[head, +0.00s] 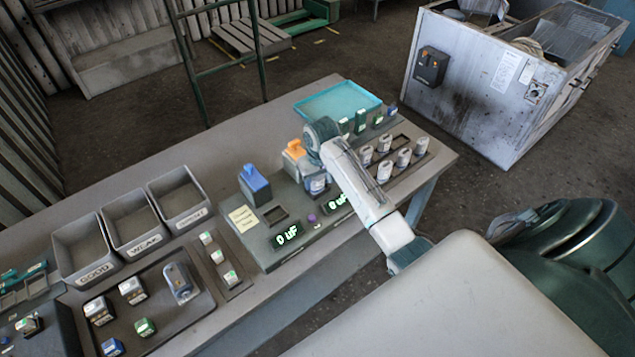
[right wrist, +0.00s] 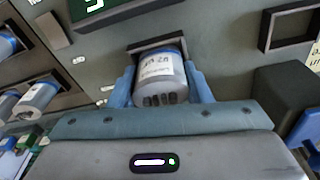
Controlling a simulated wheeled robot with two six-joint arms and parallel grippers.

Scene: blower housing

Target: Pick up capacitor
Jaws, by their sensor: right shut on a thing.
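My right gripper (head: 316,178) is at the tester panel (head: 268,248) on the bench, with its arm coming in from the lower right. In the right wrist view its two blue fingers (right wrist: 160,88) are shut on the sides of a capacitor (right wrist: 157,70). This capacitor is a grey-white cylinder with a printed white label and dark slots at its near end. It is at a square dark-rimmed socket in the panel; I cannot tell whether it is still seated. More white capacitors (head: 384,142) stand in a rack right of the gripper. My left gripper is not in view.
Three grey bins (head: 104,262) marked GOOD, WEAK and a third word stand left. A tray (head: 190,318) of several components lies before them. A blue-topped block (head: 254,184) and an orange-topped one (head: 294,149) stand near the panel. A teal tray (head: 338,101) lies behind. Displays read 0 uF.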

